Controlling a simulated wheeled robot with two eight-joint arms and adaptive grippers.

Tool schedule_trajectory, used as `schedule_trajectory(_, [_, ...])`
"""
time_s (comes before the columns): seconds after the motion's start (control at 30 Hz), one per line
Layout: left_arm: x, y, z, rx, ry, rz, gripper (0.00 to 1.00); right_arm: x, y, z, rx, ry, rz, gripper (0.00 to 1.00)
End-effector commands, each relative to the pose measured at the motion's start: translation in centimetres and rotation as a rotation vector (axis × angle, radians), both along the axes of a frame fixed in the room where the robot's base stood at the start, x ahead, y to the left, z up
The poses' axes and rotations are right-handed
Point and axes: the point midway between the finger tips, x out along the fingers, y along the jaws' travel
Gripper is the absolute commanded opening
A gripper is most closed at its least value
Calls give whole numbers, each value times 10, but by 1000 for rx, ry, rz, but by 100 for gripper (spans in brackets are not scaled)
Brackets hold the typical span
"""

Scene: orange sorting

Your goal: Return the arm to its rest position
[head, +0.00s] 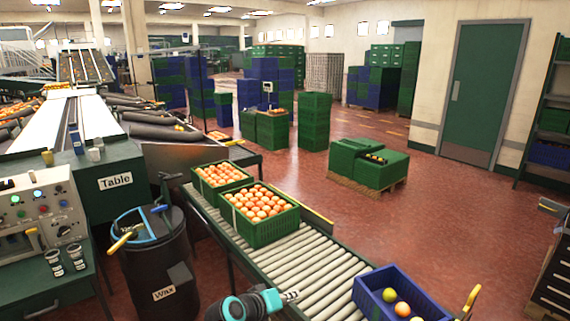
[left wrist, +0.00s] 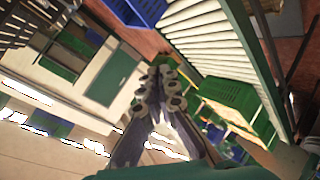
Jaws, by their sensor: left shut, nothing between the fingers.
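My left gripper (head: 291,296) comes in at the bottom middle of the head view, beside and over the near part of the roller conveyor (head: 300,252). Its fingers are closed together and hold nothing. In the left wrist view the same closed fingers (left wrist: 168,88) show in the middle, with nothing between them. The picture there is strongly tilted. My right gripper does not show in either view.
A blue crate (head: 372,292) with a few fruits stands right of my left gripper. Two green crates (head: 262,232) full of oranges stand farther up the conveyor. A black wax barrel (head: 160,262) and a control panel (head: 38,215) are at left. Red floor is open beyond.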

Motion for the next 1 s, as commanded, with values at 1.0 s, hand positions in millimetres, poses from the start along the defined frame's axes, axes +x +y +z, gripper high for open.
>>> schedule_trajectory(1.0, [-245, 196, -12, 766, 125, 60, 0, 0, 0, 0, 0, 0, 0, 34])
